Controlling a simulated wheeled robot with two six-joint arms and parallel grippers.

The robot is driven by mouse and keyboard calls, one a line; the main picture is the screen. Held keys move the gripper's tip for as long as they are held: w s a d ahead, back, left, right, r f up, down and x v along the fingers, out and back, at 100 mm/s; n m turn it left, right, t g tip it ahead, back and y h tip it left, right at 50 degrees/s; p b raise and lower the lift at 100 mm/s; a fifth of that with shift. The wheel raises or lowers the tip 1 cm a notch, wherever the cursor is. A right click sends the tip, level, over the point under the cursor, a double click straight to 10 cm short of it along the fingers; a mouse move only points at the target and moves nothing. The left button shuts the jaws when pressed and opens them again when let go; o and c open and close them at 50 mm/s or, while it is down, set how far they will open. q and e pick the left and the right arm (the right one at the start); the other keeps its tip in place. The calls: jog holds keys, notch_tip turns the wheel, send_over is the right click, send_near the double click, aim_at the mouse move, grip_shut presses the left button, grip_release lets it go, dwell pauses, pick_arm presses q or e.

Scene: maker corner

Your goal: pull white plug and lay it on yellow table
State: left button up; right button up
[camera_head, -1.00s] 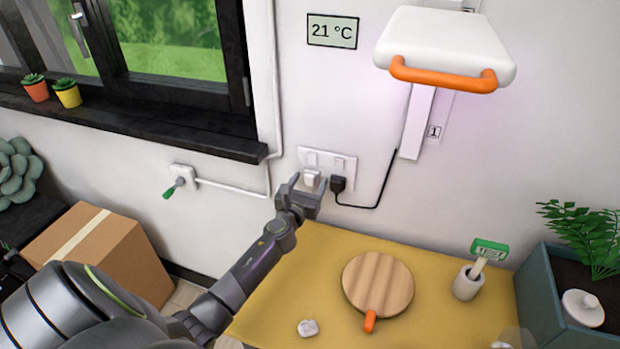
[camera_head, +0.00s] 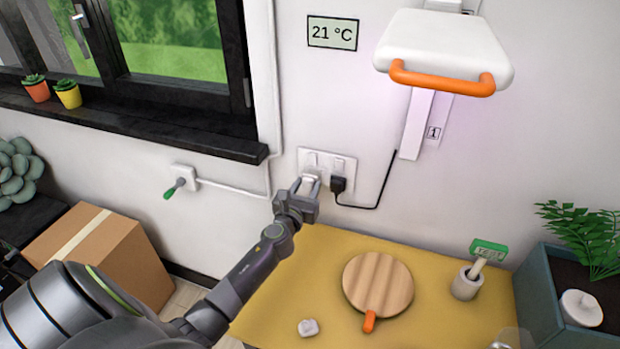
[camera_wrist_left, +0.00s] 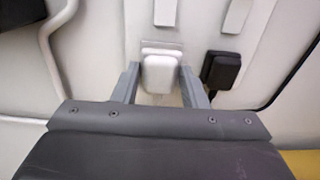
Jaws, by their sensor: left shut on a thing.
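The white plug (camera_head: 309,182) is at the left side of the wall socket plate (camera_head: 342,166). My left gripper (camera_head: 302,190) is shut on it, with a finger on each side; the wrist view shows the plug (camera_wrist_left: 160,73) between the fingertips. The plug sits low against the plate, and I cannot tell whether its pins are still in the socket. The yellow table (camera_head: 300,290) lies below and to the right of the gripper.
A black plug (camera_head: 338,184) with a cable sits close on the right. On the table are a round wooden board (camera_head: 378,283), a small white object (camera_head: 308,327) and a cup (camera_head: 467,284). The table's left part is mostly clear. A white lamp (camera_head: 445,48) hangs above.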

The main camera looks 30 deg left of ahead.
aim_at(307, 186)
pick_arm(q)
jog(key=shift+p+v, duration=0.5)
jog(key=shift+v, duration=1.7)
jog(key=shift+b+x, duration=0.45)
jog(key=shift+x, duration=1.5)
jog(key=shift+s, duration=0.2)
